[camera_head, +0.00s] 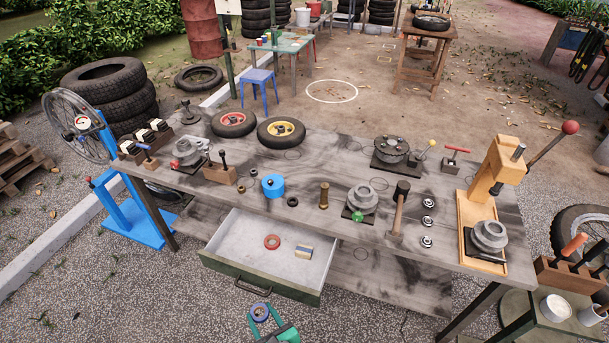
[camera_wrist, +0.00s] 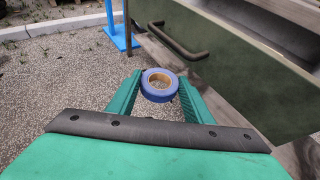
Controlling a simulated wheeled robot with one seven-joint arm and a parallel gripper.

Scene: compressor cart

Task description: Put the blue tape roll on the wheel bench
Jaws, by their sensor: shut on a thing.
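The blue tape roll (camera_head: 260,312), with a tan core, is held in my gripper (camera_head: 263,318) in front of the open drawer, low in the head view. In the wrist view the blue tape roll (camera_wrist: 159,95) sits between the green fingers of my gripper (camera_wrist: 159,82), which are shut on it. The long grey wooden bench (camera_head: 330,208), which carries two small wheels, lies beyond and to the right of my gripper. I cannot tell for sure whether this is the wheel bench; a wooden stand (camera_head: 420,76) with a tyre stands far behind.
The bench's open drawer (camera_head: 233,252) holds a red tape roll (camera_head: 272,241) and a small block (camera_head: 304,252). Its handle (camera_wrist: 180,45) is close in the wrist view.

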